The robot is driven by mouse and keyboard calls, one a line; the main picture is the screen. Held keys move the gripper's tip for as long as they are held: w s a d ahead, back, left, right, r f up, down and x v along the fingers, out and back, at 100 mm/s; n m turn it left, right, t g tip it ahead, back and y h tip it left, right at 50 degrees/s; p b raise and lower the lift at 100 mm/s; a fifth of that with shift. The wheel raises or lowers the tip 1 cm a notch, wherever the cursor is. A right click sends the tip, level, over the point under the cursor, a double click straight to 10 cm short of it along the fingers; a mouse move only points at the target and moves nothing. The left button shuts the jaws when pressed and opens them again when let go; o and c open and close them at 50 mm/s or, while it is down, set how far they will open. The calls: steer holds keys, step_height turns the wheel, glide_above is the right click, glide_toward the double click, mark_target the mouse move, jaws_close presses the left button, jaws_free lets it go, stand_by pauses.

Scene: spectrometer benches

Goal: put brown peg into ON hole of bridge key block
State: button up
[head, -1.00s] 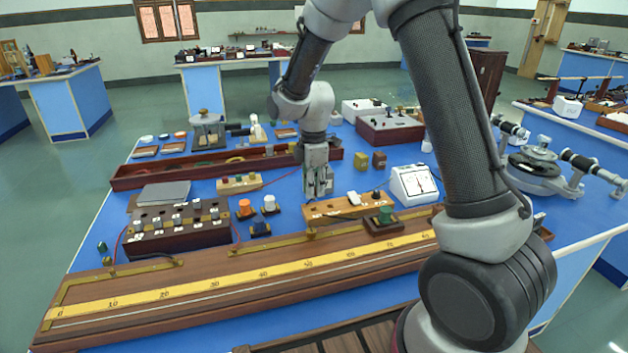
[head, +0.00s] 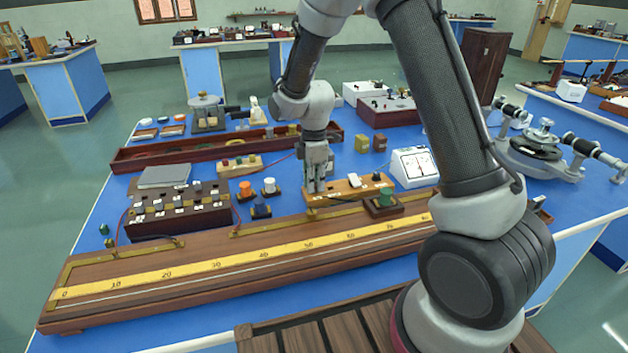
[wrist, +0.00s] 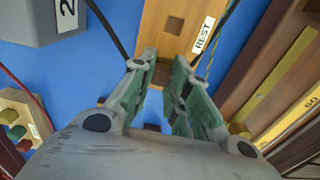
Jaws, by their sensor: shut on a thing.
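The bridge key block (head: 349,187) is a light wooden bar behind the long scale board. In the wrist view the block (wrist: 153,32) shows a dark square hole and a white REST label (wrist: 203,36); I cannot make out an ON label. My gripper (head: 316,187) points down at the block's left end. In the wrist view its fingertips (wrist: 165,58) are nearly together, over the block beside the REST end. They are shut on a small brown piece, the brown peg (wrist: 160,74), mostly hidden between the fingers. I cannot tell whether it touches the block.
A white meter (head: 413,167) stands right of the block, and a green-topped part (head: 385,197) sits at its front right. The scale board (head: 240,268) runs along the front. Orange and white knobbed parts (head: 245,189) stand to the left.

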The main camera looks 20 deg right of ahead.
steer(key=o, duration=0.9)
step_height(320, 180, up, 12)
